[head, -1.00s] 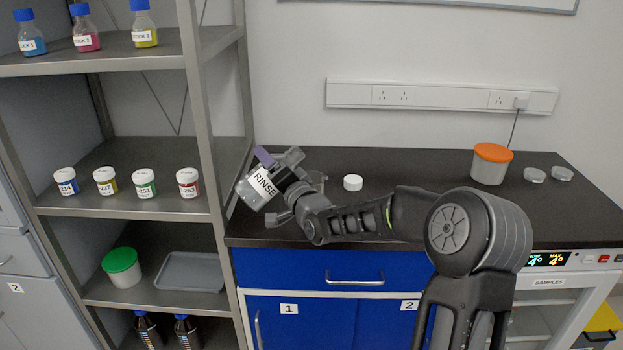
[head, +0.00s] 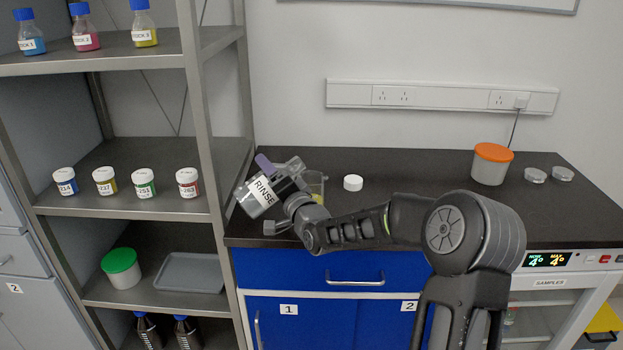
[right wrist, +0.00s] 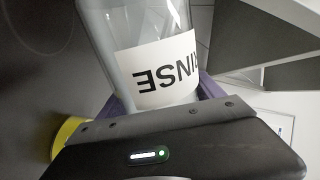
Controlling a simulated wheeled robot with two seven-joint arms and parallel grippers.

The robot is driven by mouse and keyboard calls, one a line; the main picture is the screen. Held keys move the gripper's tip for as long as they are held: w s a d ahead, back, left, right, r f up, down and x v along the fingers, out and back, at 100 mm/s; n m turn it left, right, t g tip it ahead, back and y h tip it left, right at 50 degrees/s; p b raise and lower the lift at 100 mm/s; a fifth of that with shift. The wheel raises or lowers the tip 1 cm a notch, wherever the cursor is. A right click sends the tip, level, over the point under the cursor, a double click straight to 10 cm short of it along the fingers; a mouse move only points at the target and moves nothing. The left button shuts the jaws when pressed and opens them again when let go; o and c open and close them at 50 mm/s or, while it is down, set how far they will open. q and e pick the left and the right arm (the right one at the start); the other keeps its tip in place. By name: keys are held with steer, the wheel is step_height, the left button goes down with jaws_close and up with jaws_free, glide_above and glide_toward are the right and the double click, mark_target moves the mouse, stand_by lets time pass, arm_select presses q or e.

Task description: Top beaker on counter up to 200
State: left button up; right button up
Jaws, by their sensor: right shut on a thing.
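My right gripper (head: 283,190) is shut on a clear bottle labelled RINSE (head: 256,199) above the left end of the dark counter (head: 400,172). The bottle is tilted, and the right wrist view shows its label upside down (right wrist: 160,72). A clear beaker (head: 317,182) stands on the counter just behind and to the right of the gripper, partly hidden by it. Something yellow shows low in the beaker; its level and markings cannot be read. A yellow round edge also shows at the lower left of the right wrist view (right wrist: 66,138). My left gripper is not in view.
A white cap (head: 353,183) lies on the counter right of the beaker. An orange-lidded tub (head: 490,165) and two clear dishes (head: 548,175) stand at the right. A metal shelf rack (head: 130,205) with jars and bottles is close on the left. The counter's middle is clear.

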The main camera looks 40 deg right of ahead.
steer(key=shift+r, duration=0.2)
steer(key=shift+a+r+m+p, duration=0.1)
steer(key=shift+r+m+p, duration=0.1)
steer(key=shift+m+p, duration=0.9)
steer(key=shift+d+r+m, duration=0.5)
steer(key=shift+r+m, duration=0.05)
steer(key=shift+m, duration=0.25)
stand_by(0.9)
steer(key=shift+d+r+m, duration=0.1)
steer(key=shift+r+m, duration=0.45)
steer(key=shift+m, duration=0.35)
stand_by(2.5)
steer(key=f+n, duration=0.1)
steer(key=a+n, duration=0.1)
steer(key=f+n, duration=0.1)
steer(key=shift+a+f+n, duration=0.25)
steer(key=shift+f+n, duration=0.05)
steer(key=shift+w+d+f+n+b, duration=0.1)
steer(key=shift+d+f+n+b, duration=0.15)
steer(key=shift+n+b, duration=0.45)
steer(key=shift+r, duration=0.3)
steer(key=shift+f, duration=0.1)
